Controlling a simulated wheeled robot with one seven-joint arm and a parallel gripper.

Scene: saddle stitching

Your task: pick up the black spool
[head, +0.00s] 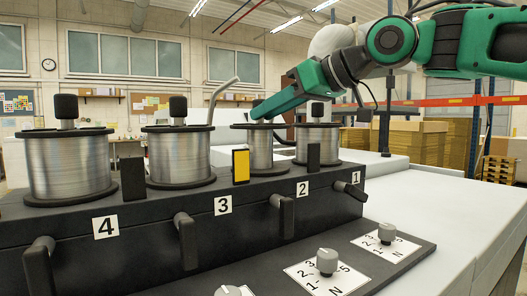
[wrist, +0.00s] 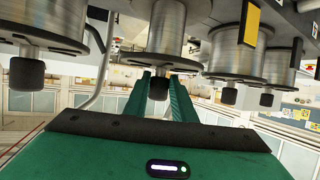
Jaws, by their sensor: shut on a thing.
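Several spools of silver wire with black flanges stand in a row on a dark stand. My green gripper (head: 259,111) reaches in from the right to the top of the third spool from the left (head: 261,149), behind the label 2. In the wrist view, the scene is upside down. There the two green fingers (wrist: 160,86) stand on either side of this spool's black knob (wrist: 158,89), shut on it. The spool's wire body (wrist: 168,28) shows above them.
Neighbouring spools stand close on both sides, at the left (head: 180,157) and right (head: 324,142). A bent grey rod (head: 217,97) rises beside it. A yellow tag (head: 240,165) stands in front. The dark numbered stand (head: 140,235) has lever handles. A pale surface (head: 440,205) at the right is clear.

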